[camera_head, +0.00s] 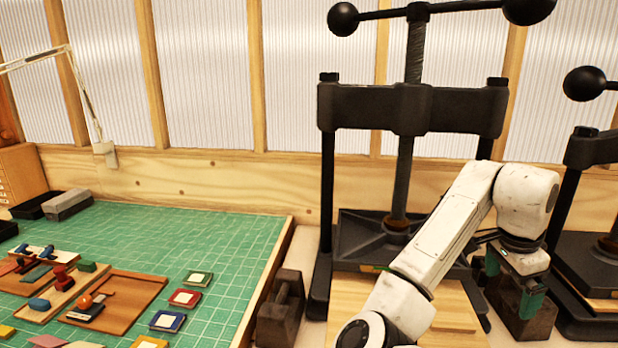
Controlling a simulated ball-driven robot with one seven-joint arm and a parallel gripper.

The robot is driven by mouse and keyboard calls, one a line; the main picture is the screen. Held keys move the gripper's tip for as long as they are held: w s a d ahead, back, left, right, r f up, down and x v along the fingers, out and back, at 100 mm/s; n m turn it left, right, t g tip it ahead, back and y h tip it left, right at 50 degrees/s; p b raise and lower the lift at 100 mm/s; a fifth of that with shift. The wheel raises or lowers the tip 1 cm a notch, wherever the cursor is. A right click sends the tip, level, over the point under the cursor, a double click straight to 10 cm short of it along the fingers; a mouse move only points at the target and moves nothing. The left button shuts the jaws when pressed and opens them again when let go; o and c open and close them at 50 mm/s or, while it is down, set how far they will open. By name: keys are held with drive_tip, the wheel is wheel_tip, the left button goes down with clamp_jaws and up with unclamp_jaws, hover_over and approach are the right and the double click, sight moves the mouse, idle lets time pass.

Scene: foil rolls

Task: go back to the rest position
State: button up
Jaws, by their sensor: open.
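My gripper (510,292) hangs at the right, with its green fingers apart and pointing down. It is open, and I see nothing between its fingers. It is in front of a dark block (524,318) on the bench, with the block partly hidden behind the fingers. Whether they touch cannot be told. My white arm reaches up from the bottom and bends down at the wrist. It covers part of a black screw press (408,108) and the wooden boards (352,290) at its base.
A second black press (590,265) stands close at the right. A dark weight with a handle (284,312) sits left of the boards. A green cutting mat (200,235) at the left holds wooden trays (128,296), stamps and coloured ink pads (185,298). The mat's far middle is clear.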

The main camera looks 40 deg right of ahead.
drive_tip(key=w+a+f+n+t+h, duration=0.45)
drive_tip(key=w+a+f+n, duration=0.6)
drive_tip(key=n, duration=0.55)
drive_tip(key=s+a+f+n+y, duration=0.2)
drive_tip(key=a+f+n, duration=0.15)
drive_tip(key=a, duration=0.45)
drive_tip(key=s+a+f+n+t+y, duration=0.1)
drive_tip(key=a+f+n+y, duration=0.2)
drive_tip(key=a+f, duration=0.35)
drive_tip(key=s+a+f+n+y, duration=0.2)
drive_tip(key=a+n, duration=0.1)
drive_tip(key=a, duration=0.6)
drive_tip(key=s+f+g+b, duration=0.2)
drive_tip(key=s+f+b, duration=0.3)
drive_tip(key=f, duration=0.3)
drive_tip(key=s+d+f+g+b, duration=0.1)
drive_tip(key=s+f+g+b, duration=0.1)
drive_tip(key=s+f+b, duration=0.3)
wheel_tip(320, 180, down, 3)
drive_tip(key=shift+f+m, duration=0.2)
drive_tip(key=shift+m, duration=0.25)
drive_tip(key=shift+s+d, duration=0.1)
